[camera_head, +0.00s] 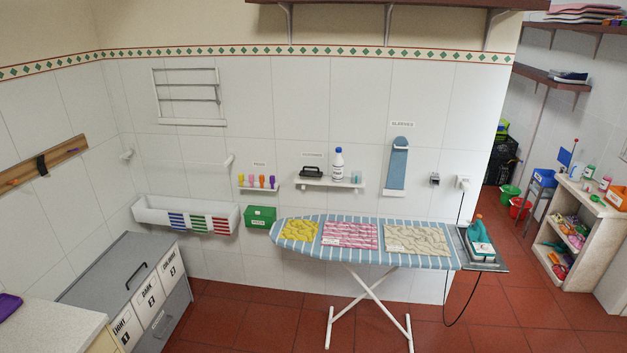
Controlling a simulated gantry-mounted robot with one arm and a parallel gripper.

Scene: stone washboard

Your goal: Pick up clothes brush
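A dark, flat-based object with an arched handle (311,172) sits on the left part of a small white wall shelf (326,184). It looks like the clothes brush, but it is too small to be certain. A label is on the wall above it, too small to read. A white bottle with a blue cap (338,166) stands to its right, and a small bluish cup (356,177) stands further right. My gripper is not in view.
The striped ironing board (290,246) with folded cloths stands below the shelf, with an iron (479,240) at its right end. A green box (260,217) and white wall bin (150,213) are left. Red floor is clear in front.

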